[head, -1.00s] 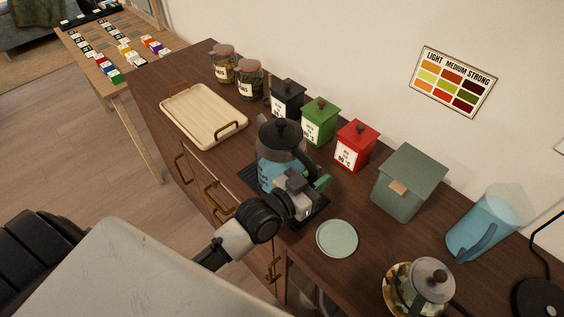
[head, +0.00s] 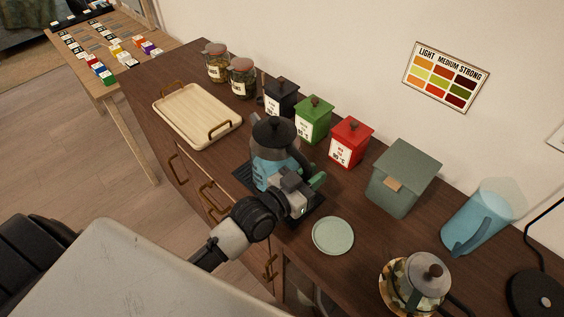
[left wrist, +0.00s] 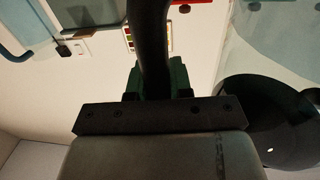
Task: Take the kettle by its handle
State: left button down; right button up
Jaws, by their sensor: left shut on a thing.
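The kettle (head: 266,160) is clear glass with a dark lid and bluish contents. It stands upright on a black mat (head: 240,174) on the brown counter. My left gripper (head: 312,186) is at the kettle's near right side, with green fingers. In the left wrist view, the dark kettle handle (left wrist: 152,45) runs between the green fingers (left wrist: 157,82), which are shut on it. The kettle's dark round lid (left wrist: 268,120) also shows there. My gripper and wrist hide the kettle's lower near side in the head view. My right gripper is not in view.
A pale green plate (head: 333,236) lies right of the mat. Black (head: 281,98), green (head: 313,120) and red (head: 350,142) canisters stand close behind the kettle. A wooden tray (head: 180,96) is to the left. A grey-green box (head: 402,180), blue pitcher (head: 475,220) and teapot (head: 416,284) are to the right.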

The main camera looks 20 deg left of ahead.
pick_arm(q)
jog(key=shift+r, duration=0.3)
